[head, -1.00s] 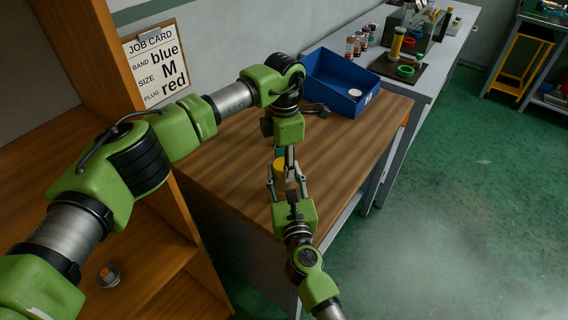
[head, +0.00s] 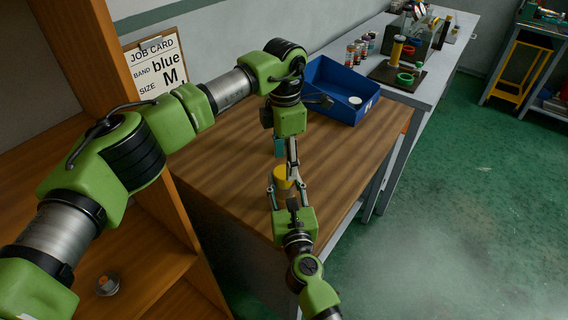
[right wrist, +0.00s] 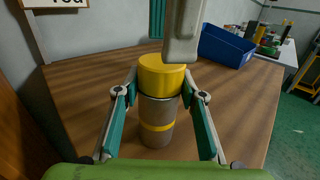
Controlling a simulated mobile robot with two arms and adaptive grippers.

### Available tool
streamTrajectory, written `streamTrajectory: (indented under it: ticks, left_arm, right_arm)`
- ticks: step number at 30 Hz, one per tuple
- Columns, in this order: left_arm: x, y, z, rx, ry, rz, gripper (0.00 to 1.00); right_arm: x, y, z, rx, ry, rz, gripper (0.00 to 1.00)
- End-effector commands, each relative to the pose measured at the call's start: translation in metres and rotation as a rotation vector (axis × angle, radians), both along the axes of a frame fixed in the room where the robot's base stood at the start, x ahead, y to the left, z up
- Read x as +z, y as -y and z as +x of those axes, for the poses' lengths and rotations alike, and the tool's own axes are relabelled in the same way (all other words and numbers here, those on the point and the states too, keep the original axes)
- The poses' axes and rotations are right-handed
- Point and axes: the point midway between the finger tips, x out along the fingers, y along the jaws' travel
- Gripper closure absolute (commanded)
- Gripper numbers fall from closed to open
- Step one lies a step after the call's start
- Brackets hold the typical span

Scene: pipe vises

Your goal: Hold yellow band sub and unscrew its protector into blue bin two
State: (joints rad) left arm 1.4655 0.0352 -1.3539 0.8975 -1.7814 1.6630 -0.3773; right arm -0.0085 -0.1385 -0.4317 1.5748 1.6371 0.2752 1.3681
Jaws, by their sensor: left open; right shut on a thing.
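The yellow band sub (right wrist: 157,128) is a grey-brown cylinder with a yellow band, standing upright. Its yellow protector (right wrist: 161,75) sits on its top end; it also shows in the head view (head: 283,178). My right gripper (head: 284,190) is shut on the sub's body below the protector, one teal-padded finger on each side. My left gripper (head: 286,164) is open and empty just above the protector. In the right wrist view one left finger (right wrist: 183,30) overlaps the protector's top edge. Blue bin (head: 336,101) stands at the table's far end; I cannot read its number.
The bin holds a white disc (head: 355,100). The brown table (head: 225,165) is mostly clear. A wooden shelf (head: 165,225) stands close on the left. A grey bench beyond the bin carries bottles (head: 358,52) and a dark board with green rings (head: 404,78).

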Motion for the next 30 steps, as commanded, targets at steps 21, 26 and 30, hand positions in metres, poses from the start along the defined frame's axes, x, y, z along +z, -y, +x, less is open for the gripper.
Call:
streamTrajectory:
  ticks: [21,26,30]
  left_arm:
    - [0.157,0.232,0.036,0.045,0.172,-1.111,0.49]
    - [0.229,0.248,0.064,0.184,0.242,-1.393,0.49]
    - [0.288,0.238,0.099,0.365,0.310,-1.615,0.49]
  right_arm:
    - [0.000,0.001,0.000,-0.001,0.000,0.000,1.00]
    - [0.000,0.001,0.000,-0.001,0.000,0.000,1.00]
    - [0.000,0.001,0.000,-0.001,0.000,0.000,1.00]
